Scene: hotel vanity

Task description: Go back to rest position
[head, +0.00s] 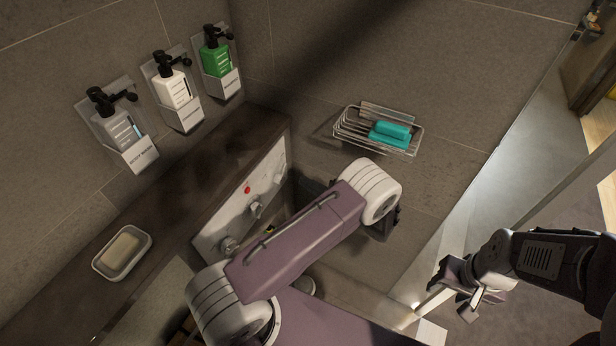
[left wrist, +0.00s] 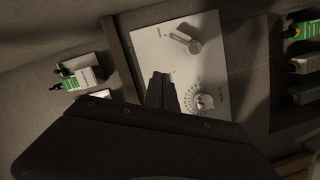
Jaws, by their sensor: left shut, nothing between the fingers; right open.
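My left gripper shows in the left wrist view (left wrist: 162,92) with its dark fingers together and nothing between them. It points toward the pale control panel (left wrist: 150,50). In the head view my purple and white left arm crosses the middle, and most of the left gripper is hidden behind it. My right gripper (head: 452,300) is at the lower right of the head view. Its fingers are apart and empty, near the pale edge of the glass partition.
The control panel (head: 212,235) with knobs and a red dot is beside my left arm. Three dispensers, grey (head: 122,130), white (head: 173,88) and green (head: 215,60), hang on the left wall. A soap dish (head: 147,265) lies on the ledge. A wire basket (head: 350,133) holds teal soap (head: 390,132).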

